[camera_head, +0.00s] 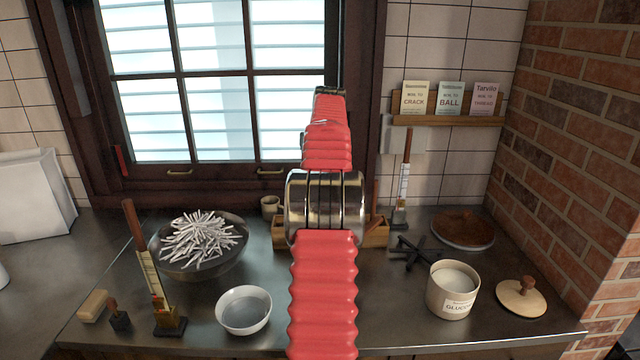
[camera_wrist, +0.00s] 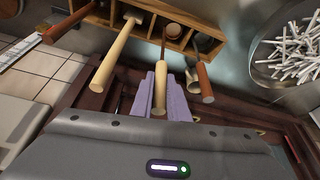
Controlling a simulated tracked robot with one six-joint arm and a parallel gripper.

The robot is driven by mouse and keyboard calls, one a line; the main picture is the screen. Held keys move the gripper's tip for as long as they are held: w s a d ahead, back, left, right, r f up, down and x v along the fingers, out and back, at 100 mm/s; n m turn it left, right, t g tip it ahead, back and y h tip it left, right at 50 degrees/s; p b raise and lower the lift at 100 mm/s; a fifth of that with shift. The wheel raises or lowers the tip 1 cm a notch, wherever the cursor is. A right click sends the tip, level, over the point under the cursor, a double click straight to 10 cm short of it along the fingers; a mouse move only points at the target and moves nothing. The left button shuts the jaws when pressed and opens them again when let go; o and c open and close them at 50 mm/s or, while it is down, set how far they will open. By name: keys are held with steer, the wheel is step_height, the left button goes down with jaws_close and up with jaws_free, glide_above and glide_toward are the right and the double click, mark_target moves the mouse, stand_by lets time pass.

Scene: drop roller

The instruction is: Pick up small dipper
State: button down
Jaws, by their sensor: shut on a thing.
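In the wrist view, my gripper (camera_wrist: 169,84) has its purple fingers closed around a pale wooden handle (camera_wrist: 159,97). The handle belongs to a slim tool with a thin dark rod, which looks like the small dipper. The rod runs up toward a wooden rack (camera_wrist: 207,44) with several compartments. In the head view, my red arm hides the gripper, the tool and the middle of the rack (camera_head: 376,237).
Close beside the held handle are a longer pale handle (camera_wrist: 112,62) and a brown-handled tool (camera_wrist: 204,82). A bowl of white sticks (camera_head: 200,245), a white bowl (camera_head: 243,310), a glucose pot (camera_head: 453,290) and a black stand (camera_head: 417,252) occupy the counter.

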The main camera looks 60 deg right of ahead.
steer(key=shift+r, duration=3.6)
steer(key=shift+s+a, duration=0.1)
steer(key=shift+a, duration=0.05)
steer(key=shift+s+a, duration=0.1)
steer(key=shift+a, duration=0.1)
steer(key=s+a, duration=0.4)
steer(key=a, duration=0.4)
steer(key=s+a, duration=0.4)
steer(key=a, duration=0.4)
steer(key=shift+s+a, duration=0.25)
steer(key=shift+a, duration=0.1)
